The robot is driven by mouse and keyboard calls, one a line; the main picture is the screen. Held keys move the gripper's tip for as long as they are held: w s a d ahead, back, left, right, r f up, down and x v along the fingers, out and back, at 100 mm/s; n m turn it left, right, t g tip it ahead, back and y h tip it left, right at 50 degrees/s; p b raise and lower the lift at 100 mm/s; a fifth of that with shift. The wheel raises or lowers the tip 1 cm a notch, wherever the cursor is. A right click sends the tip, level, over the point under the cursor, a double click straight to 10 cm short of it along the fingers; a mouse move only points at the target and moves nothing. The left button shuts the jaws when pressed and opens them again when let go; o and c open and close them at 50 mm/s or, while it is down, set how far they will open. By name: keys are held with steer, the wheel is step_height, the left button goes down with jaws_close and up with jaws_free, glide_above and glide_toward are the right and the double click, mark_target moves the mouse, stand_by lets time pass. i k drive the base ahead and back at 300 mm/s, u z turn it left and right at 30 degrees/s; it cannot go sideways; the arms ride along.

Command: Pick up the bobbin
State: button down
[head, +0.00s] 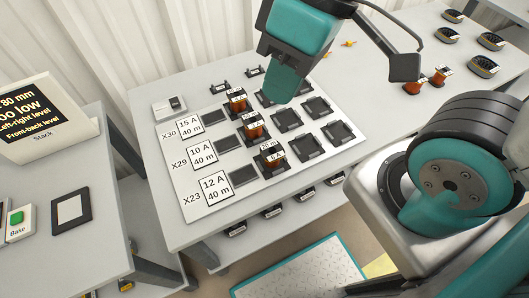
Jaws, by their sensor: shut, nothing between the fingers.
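Three copper-coloured bobbins with white labels stand upright in a column on the grey board: a back one (241,104), a middle one (254,128) and a front one (270,158). The front label seems to read 20 m, 6 A. Two more small copper bobbins, a left one (420,84) and a right one (439,77), stand on the table's right part. My gripper (279,98) is teal, shut and empty, seen above the board's back part, right of the back bobbin. It hides some black holders there. Its height above them is hard to tell.
The board (182,199) has several black square holders and cards reading 15 A, 10 A and 12 A, each 40 m. Black units (485,67) stand at far right. A sign (38,115) and Bake button (16,217) are on the left table. A corrugated wall is behind.

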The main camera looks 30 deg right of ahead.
mark_target(272, 152)
steer(key=z, duration=1.95)
steer(key=k, duration=0.75)
steer(key=u, duration=1.35)
